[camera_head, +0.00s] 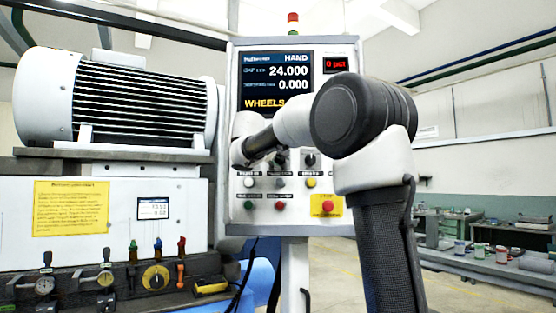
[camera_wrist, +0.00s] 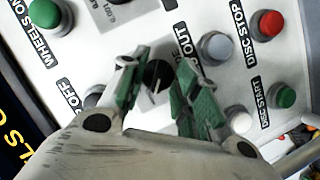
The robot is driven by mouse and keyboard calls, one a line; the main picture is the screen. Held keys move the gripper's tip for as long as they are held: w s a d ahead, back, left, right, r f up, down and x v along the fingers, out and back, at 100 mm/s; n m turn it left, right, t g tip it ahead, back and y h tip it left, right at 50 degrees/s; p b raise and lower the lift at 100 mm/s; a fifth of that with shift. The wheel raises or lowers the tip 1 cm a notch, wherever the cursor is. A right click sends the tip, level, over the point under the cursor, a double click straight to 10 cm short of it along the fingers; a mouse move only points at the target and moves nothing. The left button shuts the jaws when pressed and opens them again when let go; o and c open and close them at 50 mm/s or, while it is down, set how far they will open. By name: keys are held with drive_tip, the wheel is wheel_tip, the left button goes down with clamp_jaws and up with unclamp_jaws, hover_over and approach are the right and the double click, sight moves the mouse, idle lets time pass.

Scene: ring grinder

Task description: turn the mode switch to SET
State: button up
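The mode switch is a black rotary knob (camera_wrist: 157,77) with a pale pointer line, seen between my fingers in the wrist view. Its label is mostly covered by a finger; only "DE" shows. My gripper (camera_wrist: 159,72) has green-padded fingertips on either side of the knob, with gaps visible, so it is open around it. Whether a pad touches the knob, I cannot tell. The control panel screen (camera_head: 276,80) reads HAND, 24.000 and 0.000.
Close around the knob are a DISC STOP red button (camera_wrist: 268,24), a DISC START green button (camera_wrist: 285,97), a grey button (camera_wrist: 215,47), a white button (camera_wrist: 238,120) and a WHEELS ON green button (camera_wrist: 45,13). A second rotary switch (camera_head: 310,160) sits to its right.

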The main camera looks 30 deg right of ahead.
clamp_jaws()
drive_tip(key=shift+m, duration=0.3)
drive_tip(key=m+y, duration=0.1)
drive_tip(key=m, duration=0.1)
drive_tip(key=shift+s+d+m+y, duration=0.1)
drive_tip(key=shift+s+m+y, duration=0.05)
drive_tip(key=shift+m+y, duration=0.2)
drive_tip(key=shift+d+m+t+y, duration=0.1)
drive_tip(key=shift+m+t+y, duration=0.5)
drive_tip(key=shift+m+y, duration=0.5)
drive_tip(key=shift+m, duration=0.65)
drive_tip(key=shift+f+y, duration=0.1)
drive_tip(key=shift+y, duration=0.15)
